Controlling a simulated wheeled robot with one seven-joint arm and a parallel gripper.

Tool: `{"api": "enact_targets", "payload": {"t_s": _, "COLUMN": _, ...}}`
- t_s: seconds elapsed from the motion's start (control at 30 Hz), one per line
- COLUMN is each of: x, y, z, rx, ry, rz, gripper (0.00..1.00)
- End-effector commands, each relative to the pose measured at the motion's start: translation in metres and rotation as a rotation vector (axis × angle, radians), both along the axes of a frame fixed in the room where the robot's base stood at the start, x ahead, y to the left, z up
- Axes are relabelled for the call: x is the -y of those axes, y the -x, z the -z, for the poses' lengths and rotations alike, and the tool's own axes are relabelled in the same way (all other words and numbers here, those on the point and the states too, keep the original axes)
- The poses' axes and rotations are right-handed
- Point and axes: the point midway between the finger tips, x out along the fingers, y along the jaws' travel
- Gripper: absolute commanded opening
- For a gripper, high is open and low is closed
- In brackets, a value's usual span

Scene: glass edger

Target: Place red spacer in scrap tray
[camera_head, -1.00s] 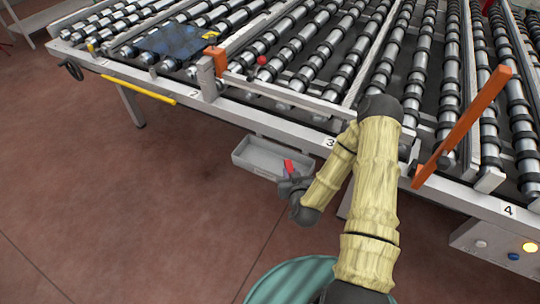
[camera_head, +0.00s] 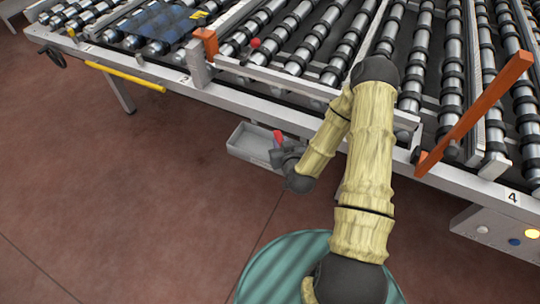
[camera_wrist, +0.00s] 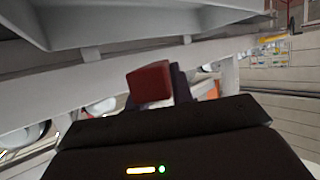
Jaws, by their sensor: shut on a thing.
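The red spacer (camera_head: 278,138) is a small red block held in my gripper (camera_head: 277,149). In the wrist view the red spacer (camera_wrist: 149,84) stands up between the dark fingers, which are largely hidden by the gripper body. The scrap tray (camera_head: 238,141) is a grey open box mounted below the front rail of the roller table. In the head view my gripper overlaps the tray's right end. I cannot tell whether the spacer is above the tray or in front of it. In the wrist view a grey wall, probably the tray (camera_wrist: 200,14), fills the top.
The roller table's front rail (camera_head: 225,98) runs above the tray. The floor (camera_head: 130,200) at left is clear.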

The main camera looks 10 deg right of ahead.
Motion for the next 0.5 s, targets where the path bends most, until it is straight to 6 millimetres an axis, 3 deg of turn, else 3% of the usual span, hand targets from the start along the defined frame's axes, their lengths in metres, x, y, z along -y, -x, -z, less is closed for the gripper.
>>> {"api": "enact_targets", "payload": {"t_s": 0.23, "x": -0.018, "y": -0.034, "z": -0.024, "rx": 0.011, "ry": 0.01, "rz": -0.214, "gripper": 0.01}}
{"api": "enact_targets", "payload": {"t_s": 0.5, "x": -0.032, "y": -0.043, "z": -0.044, "rx": 0.004, "ry": 0.008, "rz": -0.502, "gripper": 0.01}}
